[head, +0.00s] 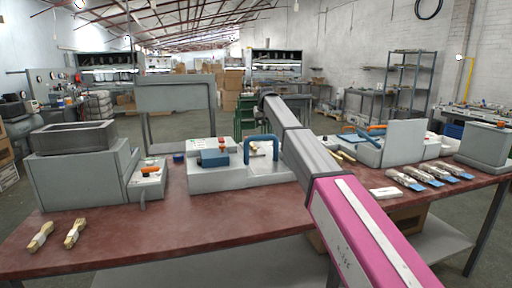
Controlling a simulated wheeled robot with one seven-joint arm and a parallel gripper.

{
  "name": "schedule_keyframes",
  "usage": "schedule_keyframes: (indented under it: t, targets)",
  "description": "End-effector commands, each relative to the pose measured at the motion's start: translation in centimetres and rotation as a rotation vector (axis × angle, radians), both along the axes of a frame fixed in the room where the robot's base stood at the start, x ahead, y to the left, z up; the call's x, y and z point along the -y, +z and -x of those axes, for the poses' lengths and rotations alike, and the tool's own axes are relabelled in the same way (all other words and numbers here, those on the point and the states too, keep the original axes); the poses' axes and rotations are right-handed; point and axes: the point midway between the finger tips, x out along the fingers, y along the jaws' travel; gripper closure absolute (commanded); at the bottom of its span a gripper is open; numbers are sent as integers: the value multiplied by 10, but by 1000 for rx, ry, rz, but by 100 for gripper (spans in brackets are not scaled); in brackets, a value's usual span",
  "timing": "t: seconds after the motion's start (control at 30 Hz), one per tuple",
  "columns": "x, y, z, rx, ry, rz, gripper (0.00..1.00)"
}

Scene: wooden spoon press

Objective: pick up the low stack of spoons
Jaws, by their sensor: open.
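Two small pale wooden bundles that look like spoon stacks lie on the red-brown table at the left: one bundle (40,237) near the table's left edge and another bundle (75,232) just right of it. Which of them is lower I cannot tell. Several longer bundles with blue ends (406,180) lie in a row at the right. A few thin wooden pieces (345,156) show just right of my arm. My arm reaches from the bottom right to the middle of the view; my gripper is not in view.
The table (150,240) is bare at front left. A grey machine with an open-topped bin (75,165) stands behind the left bundles, a control box with an orange part (149,176) beside it. A blue-handled unit (225,170) stands mid-table. A white block (385,192) lies at right.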

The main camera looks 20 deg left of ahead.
Motion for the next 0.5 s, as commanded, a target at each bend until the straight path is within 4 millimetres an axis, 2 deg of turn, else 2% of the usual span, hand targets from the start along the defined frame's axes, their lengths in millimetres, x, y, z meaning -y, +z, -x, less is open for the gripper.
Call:
schedule_keyframes:
  t: [0.03,0.1,0.2,0.37,0.5]
  targets:
    - [-17,-1,11,-15,34,6,48]
    - [-36,-3,24,-35,76,15,48]
    - [-52,-4,36,-52,114,22,48]
    - [-58,-11,37,-59,127,26,48]
    - [-62,-27,31,-60,126,25,48]
